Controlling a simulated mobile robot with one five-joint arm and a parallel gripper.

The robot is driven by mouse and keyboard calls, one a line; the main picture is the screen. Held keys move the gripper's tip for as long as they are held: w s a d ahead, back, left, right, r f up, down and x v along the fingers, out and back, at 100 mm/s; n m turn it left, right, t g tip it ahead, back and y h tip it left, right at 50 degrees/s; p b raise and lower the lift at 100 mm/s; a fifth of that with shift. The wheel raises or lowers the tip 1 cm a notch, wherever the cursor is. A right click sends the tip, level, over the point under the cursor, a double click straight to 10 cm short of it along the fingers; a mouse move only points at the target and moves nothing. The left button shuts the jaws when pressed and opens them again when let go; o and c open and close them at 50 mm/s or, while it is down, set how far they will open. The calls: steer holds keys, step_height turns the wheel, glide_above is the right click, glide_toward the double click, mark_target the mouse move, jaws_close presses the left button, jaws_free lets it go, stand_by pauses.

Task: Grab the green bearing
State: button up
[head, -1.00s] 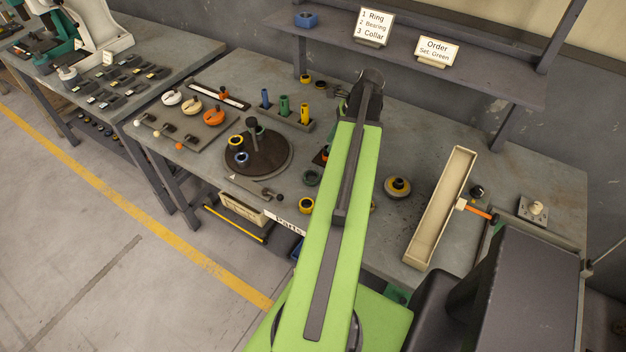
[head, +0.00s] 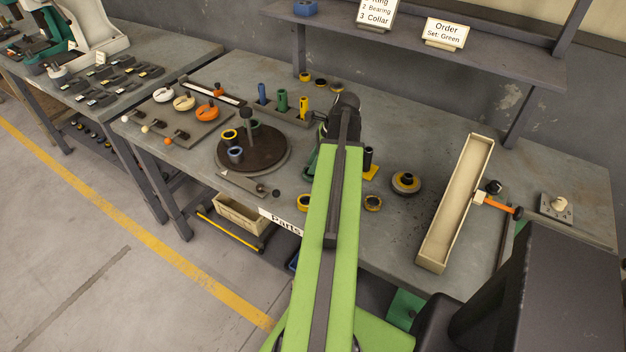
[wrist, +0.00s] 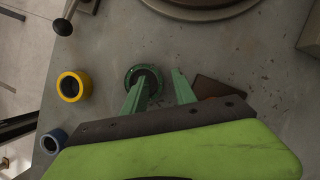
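A green ring-shaped piece with a dark centre (wrist: 146,77), which looks like the green bearing, lies flat on the grey bench in the wrist view. My gripper (wrist: 160,76) is open, with its two green fingers apart. The left finger overlaps the ring in the picture; the right finger is clear to its right. Whether a finger touches the ring or is above it I cannot tell. Nothing is between the fingers that I can see as held. In the head view my arm hides this spot. The order sign (head: 443,33) reads "Set: Green".
A yellow ring (wrist: 73,86) and a blue ring (wrist: 53,141) lie left of my gripper in the wrist view. A dark turntable (head: 270,155) stands left of my arm.

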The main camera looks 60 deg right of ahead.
jaws_close()
stand_by(1.4)
